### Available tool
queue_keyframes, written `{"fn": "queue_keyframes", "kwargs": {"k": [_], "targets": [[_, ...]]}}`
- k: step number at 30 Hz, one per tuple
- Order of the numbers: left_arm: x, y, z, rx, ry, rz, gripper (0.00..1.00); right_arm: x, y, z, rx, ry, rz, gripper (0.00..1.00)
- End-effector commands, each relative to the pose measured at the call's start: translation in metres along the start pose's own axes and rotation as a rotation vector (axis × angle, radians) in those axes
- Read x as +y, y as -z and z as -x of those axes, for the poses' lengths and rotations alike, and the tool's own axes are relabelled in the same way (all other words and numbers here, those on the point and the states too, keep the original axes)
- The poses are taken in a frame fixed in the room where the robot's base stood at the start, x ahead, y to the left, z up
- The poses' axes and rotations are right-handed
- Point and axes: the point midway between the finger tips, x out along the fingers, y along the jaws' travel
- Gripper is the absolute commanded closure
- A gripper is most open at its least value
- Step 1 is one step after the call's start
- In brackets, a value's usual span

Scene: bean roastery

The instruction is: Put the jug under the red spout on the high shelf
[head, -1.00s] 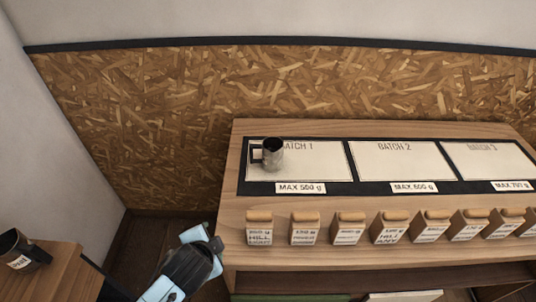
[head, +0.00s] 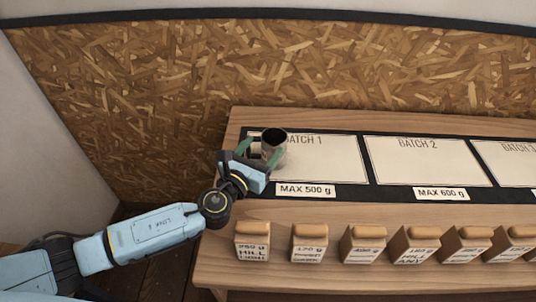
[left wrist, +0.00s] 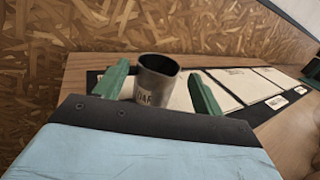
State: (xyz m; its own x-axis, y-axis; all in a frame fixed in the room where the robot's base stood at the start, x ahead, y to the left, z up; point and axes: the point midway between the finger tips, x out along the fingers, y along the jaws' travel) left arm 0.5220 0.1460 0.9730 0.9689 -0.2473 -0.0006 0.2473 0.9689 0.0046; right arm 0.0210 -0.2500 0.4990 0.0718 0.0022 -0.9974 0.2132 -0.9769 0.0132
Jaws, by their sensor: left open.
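A grey metal jug (head: 273,146) with a dark inside stands upright on the left part of the BATCH 1 panel. It also shows in the left wrist view (left wrist: 158,82), with a partly hidden label on its side. My left gripper (head: 261,149) is open at the jug, one green finger on each side of it. In the left wrist view the fingers (left wrist: 158,90) stand apart with the jug between them; I cannot tell whether either touches it. My right gripper, the red spout and the high shelf are not in view.
The black mat (head: 371,189) on the wooden counter (head: 350,222) carries white BATCH panels; the BATCH 2 panel (head: 427,163) is empty. Several small labelled boxes (head: 309,243) line the counter's front. A chipboard wall (head: 300,70) stands behind.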

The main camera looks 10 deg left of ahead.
Motion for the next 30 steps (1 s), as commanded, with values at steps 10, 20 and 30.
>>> {"fn": "queue_keyframes", "kwargs": {"k": [10, 20, 30], "targets": [[-0.001, 0.071, 0.000, 0.003, 0.000, 0.002, 0.31, 0.002, 0.009, -0.034, 0.017, -0.002, 0.000, 0.42], [-0.001, 0.068, -0.029, 0.000, 0.000, 0.004, 0.31, 0.002, 0.013, -0.035, 0.024, -0.003, -0.001, 0.42], [-0.001, 0.069, -0.073, 0.001, -0.001, 0.005, 0.31, 0.002, 0.010, -0.043, 0.020, -0.003, -0.001, 0.42]]}}
